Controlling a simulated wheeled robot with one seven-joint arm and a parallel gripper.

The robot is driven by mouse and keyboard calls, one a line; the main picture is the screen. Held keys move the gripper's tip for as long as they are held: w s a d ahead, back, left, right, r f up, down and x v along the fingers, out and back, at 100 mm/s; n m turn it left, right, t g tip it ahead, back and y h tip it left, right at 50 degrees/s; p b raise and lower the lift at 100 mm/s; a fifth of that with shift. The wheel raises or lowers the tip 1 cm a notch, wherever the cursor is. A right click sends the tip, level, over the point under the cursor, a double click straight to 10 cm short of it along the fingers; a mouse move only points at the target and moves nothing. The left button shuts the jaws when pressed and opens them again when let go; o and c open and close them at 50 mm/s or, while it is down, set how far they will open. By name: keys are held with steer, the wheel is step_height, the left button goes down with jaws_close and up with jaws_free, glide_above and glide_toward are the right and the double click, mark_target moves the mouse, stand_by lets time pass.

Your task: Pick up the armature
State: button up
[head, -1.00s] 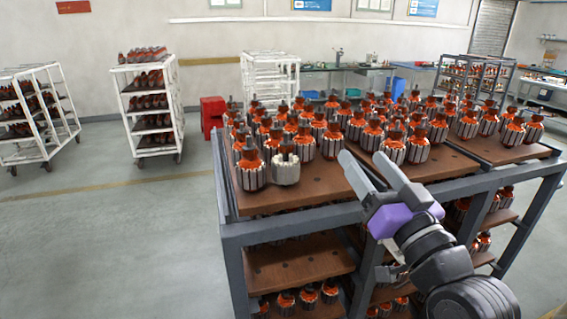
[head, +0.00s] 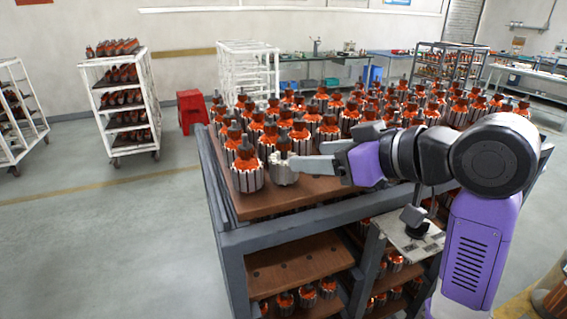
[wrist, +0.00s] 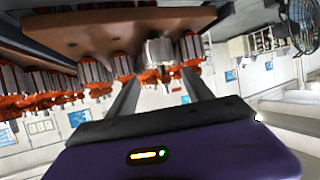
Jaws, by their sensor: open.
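A pale bare armature (head: 283,172), without orange winding, stands upright near the front left corner of the rack's brown top shelf (head: 268,202). My gripper (head: 296,168) reaches in from the right, lying about level, with its fingertips at this armature. In the wrist view, which is turned upside down, the two fingers (wrist: 162,86) are apart and the silver armature (wrist: 158,50) shows between and just beyond their tips. I cannot tell whether either finger touches it. Armatures with orange windings, such as the one just left (head: 247,172), crowd beside and behind it.
Many wound armatures (head: 330,132) fill the shelf behind. The dark metal frame (head: 250,233) edges the rack, with more armatures on lower shelves. White trolleys (head: 125,105) and a red stool (head: 192,110) stand to the left. The floor at left is clear.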

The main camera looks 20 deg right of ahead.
mark_target(286, 157)
steer(key=p+x, duration=0.1)
steer(key=x, duration=0.6)
steer(key=shift+s+a, duration=0.1)
steer(key=shift+s, duration=0.05)
jaws_close()
